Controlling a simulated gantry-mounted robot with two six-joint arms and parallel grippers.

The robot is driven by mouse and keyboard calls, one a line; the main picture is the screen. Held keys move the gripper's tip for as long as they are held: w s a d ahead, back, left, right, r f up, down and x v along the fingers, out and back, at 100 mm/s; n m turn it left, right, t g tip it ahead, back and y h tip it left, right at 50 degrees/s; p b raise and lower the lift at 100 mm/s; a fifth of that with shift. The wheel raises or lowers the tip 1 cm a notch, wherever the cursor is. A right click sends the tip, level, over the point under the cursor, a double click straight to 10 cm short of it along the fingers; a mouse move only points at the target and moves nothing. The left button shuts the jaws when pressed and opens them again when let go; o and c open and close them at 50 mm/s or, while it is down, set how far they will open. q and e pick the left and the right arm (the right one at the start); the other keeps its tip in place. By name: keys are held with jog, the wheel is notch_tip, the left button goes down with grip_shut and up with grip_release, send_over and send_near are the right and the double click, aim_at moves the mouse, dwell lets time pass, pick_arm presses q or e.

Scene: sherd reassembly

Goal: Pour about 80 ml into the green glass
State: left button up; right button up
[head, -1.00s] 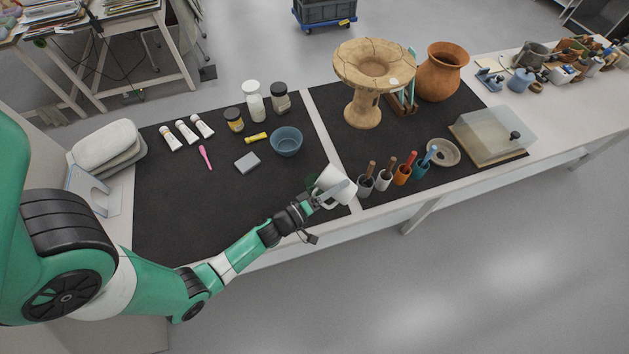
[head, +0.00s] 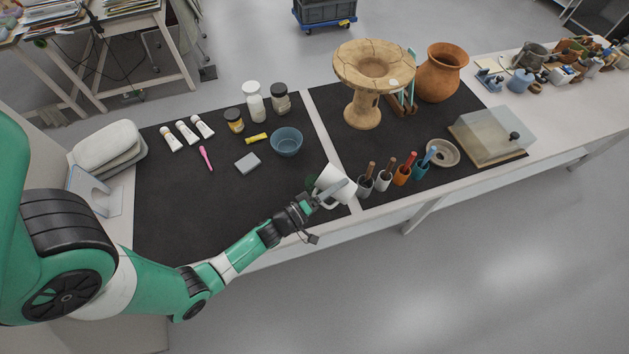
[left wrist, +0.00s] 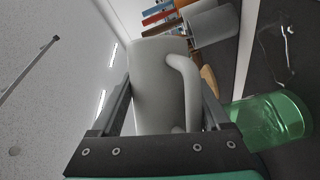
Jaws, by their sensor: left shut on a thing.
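My left gripper (head: 325,196) is shut on a white jug (head: 338,183) with a handle, above the front edge of the black mat. In the head view the jug leans over. In the left wrist view the jug (left wrist: 158,85) sits between the fingers, its handle to the right. The green glass (left wrist: 268,122) shows in the left wrist view at lower right, beside the gripper; in the head view only a bit of green (head: 311,182) shows behind the jug and gripper. The liquid level and any stream cannot be made out. My right gripper is not in view.
A blue bowl (head: 286,142) and a grey block (head: 247,162) lie on the mat behind. Several cups holding tools, such as the orange cup (head: 402,174), stand close right of the jug. A cracked clay stand (head: 363,107) is farther back. The mat's left front is clear.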

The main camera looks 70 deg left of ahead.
pick_arm(q)
jog(key=shift+r+n, duration=0.35)
jog(key=shift+n, duration=0.05)
dwell(0.4)
jog(key=shift+w+d+f+m+b, duration=0.2)
jog(key=shift+d+f+m+b, duration=0.1)
jog(key=shift+f+m+b, duration=0.15)
jog(key=shift+w+d+f+m+b, duration=0.15)
jog(key=shift+d+f+m+b, duration=0.1)
jog(key=shift+f+m+b, duration=0.15)
jog(key=m+g+p, duration=0.1)
jog(key=p, duration=0.1)
jog(key=shift+r+p, duration=0.1)
jog(key=shift+p, duration=0.3)
jog(key=shift+f+m, duration=0.25)
jog(key=shift+f, duration=0.05)
jog(key=shift+f+m, duration=0.15)
jog(key=shift+m, duration=0.25)
jog(key=r+m+g+p, duration=0.1)
jog(key=p, duration=0.2)
jog(key=shift+a, duration=0.1)
jog(key=shift+f+m, duration=0.1)
jog(key=shift+m, duration=0.2)
jog(key=shift+s, duration=0.1)
